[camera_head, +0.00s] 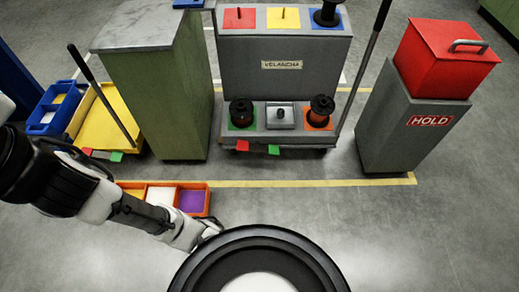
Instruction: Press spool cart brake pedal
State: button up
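The grey spool cart (285,65) with a "VELANCHA" label stands at the upper middle. Its lower deck holds two dark spools, on green and orange squares, with a grey block between them. At its lower front edge a red pedal (242,146) and a green pedal (273,150) stick out side by side. Which of them is the brake is not marked legibly. My arm reaches in from the left, low in the picture. My gripper (207,228) is at its end, well short of the pedals and apart from them. Its fingers cannot be made out.
A yellow cart (95,118) with its own red (87,151) and green (116,156) pedals stands left. A green cabinet (160,100) separates the carts. An orange bin (207,197) lies behind my arm. A grey "HOLD" pedestal (395,135) carries a red box (445,60).

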aim_at(242, 145)
jog(key=i+j, duration=0.2)
jog(key=i, duration=0.35)
jog(key=i+j, duration=0.15)
jog(key=i, duration=0.35)
